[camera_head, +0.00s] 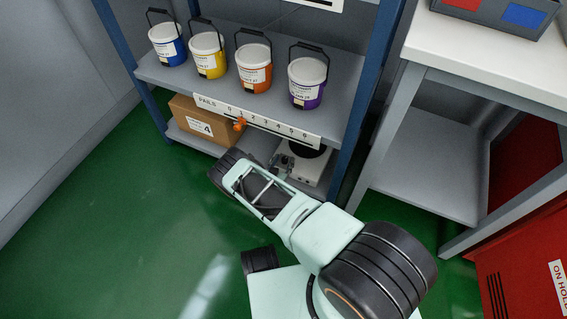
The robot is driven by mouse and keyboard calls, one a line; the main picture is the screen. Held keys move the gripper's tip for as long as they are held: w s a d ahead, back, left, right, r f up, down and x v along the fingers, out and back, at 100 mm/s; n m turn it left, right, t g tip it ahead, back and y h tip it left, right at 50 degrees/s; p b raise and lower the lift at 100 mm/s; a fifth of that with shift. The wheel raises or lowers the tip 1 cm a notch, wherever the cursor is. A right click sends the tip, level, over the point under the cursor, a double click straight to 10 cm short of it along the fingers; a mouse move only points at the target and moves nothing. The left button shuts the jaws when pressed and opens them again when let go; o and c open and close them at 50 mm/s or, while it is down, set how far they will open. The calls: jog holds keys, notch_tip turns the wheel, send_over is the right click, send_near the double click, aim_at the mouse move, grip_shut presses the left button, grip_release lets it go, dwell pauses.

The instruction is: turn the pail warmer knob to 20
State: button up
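The pail warmer (311,166) appears to be the pale, low device with a round black top on the lower shelf, under the right part of the shelf label. Its left and front parts are partly covered by my arm and small grey and dark parts beside it. I cannot make out its knob, dial or reading. My arm reaches from the lower right toward the rack and bends just in front of the lower shelf. My gripper is hidden behind the arm, so I cannot see its fingers or whether they touch the warmer.
Several lidded pails, including a purple one (307,83), stand on the upper shelf (200,88). A numbered "PAILS" strip (270,124) carries an orange marker (239,124). A cardboard box (203,120) sits lower left. A white-topped table (480,45) stands right. Green floor is open left.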

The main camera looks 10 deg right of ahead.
jog(key=shift+w+d, duration=0.1)
jog(key=shift+c, duration=0.6)
grip_shut()
jog(key=shift+d+n+t+y+p, duration=0.25)
jog(key=shift+n+t+y+p, duration=0.25)
jog(key=shift+n+y+p, duration=0.6)
jog(key=shift+d+n+t+y, duration=0.15)
jog(key=shift+n+t+y, duration=0.15)
jog(key=shift+n+y, duration=1.65)
jog(key=shift+y, duration=0.25)
